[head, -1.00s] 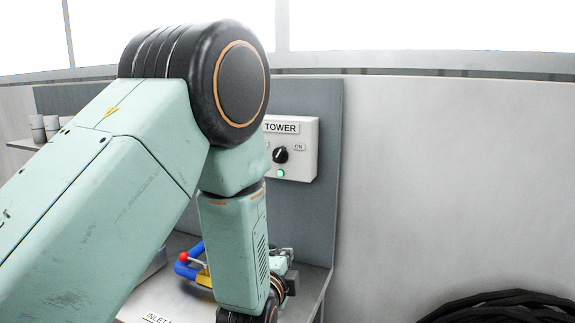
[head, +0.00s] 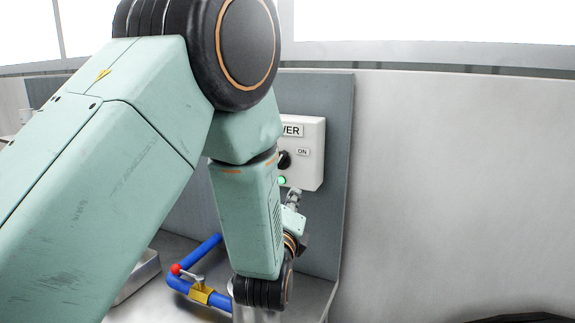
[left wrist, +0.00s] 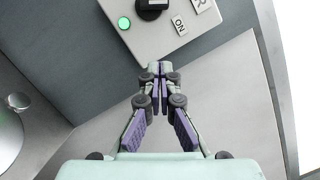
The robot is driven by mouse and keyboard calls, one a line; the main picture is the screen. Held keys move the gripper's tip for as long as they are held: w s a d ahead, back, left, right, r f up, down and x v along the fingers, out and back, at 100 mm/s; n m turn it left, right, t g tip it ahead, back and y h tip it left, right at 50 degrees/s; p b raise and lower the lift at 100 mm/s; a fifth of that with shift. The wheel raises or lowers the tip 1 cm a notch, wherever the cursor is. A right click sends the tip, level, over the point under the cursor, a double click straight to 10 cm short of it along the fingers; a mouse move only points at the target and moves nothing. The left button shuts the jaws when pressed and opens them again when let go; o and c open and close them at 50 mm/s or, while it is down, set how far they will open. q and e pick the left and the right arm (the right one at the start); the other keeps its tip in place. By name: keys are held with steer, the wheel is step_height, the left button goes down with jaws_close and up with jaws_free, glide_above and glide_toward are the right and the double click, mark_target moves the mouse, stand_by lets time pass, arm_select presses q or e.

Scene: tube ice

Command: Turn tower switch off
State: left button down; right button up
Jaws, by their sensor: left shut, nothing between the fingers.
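The white tower switch box (head: 314,170) is on the grey panel, its label partly hidden by my left arm. Its black knob (head: 285,160) shows partly beside the ON label, with a lit green lamp (head: 282,181) below. In the left wrist view the knob (left wrist: 152,8) is cut by the top edge, near the lamp (left wrist: 124,23) and ON label (left wrist: 179,24). My left gripper (left wrist: 160,68) is shut and empty, its tips near the box's lower edge and apart from the knob. In the head view the gripper (head: 294,198) is just below the box. My right gripper is not in view.
A blue pipe (head: 180,283) with a red-knobbed valve lever (head: 176,269) and yellow part (head: 200,293) is on the metal bench (head: 150,300) below. A pale wall (head: 450,190) stands to the right, with a dark coil at the bottom right corner.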

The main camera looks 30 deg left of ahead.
arm_select(q)
steer(key=x, duration=0.6)
steer(key=p+x, duration=0.1)
steer(key=x, duration=0.2)
steer(key=shift+w+d+r, duration=0.1)
steer(key=shift+w+d, duration=0.1)
steer(key=shift+w, duration=0.05)
steer(key=a, duration=0.1)
steer(key=a+r, duration=0.1)
steer(key=a+r+p, duration=0.1)
steer(key=shift+a, duration=0.4)
steer(key=shift+d, duration=0.1)
steer(key=shift+d, duration=0.15)
steer(key=shift+a, duration=0.2)
steer(key=shift+r+n, duration=0.1)
steer(key=shift+n, duration=0.3)
